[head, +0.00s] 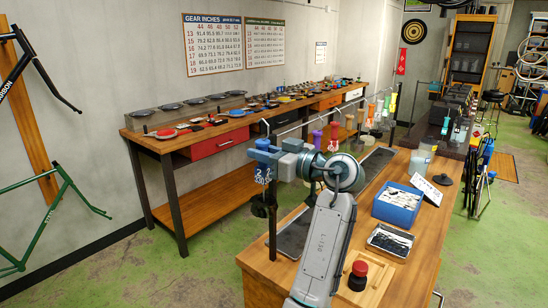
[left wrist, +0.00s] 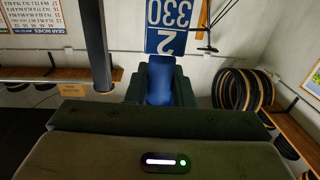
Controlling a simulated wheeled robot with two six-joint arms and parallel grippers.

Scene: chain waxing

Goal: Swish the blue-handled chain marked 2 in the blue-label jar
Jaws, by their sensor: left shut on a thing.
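My left gripper (head: 272,155) is shut on the blue handle (head: 262,144) of the chain marked 2. A blue tag (head: 263,175) with a white 2 and 330 hangs below the handle, and the dark chain (head: 262,207) hangs bunched under it at the bench's left edge. In the left wrist view the blue handle (left wrist: 160,82) sits between the jaws, with the tag (left wrist: 166,27) beyond it. Pale jars (head: 419,161) stand farther back on the wooden bench; their label colours are too small to tell. My right gripper is not in view.
A rail behind my gripper carries several coloured handles, including a purple one (head: 317,138). A blue bin (head: 397,206), a tray of dark parts (head: 390,240), a white card (head: 427,189) and a red button (head: 357,275) are on the bench right of my arm.

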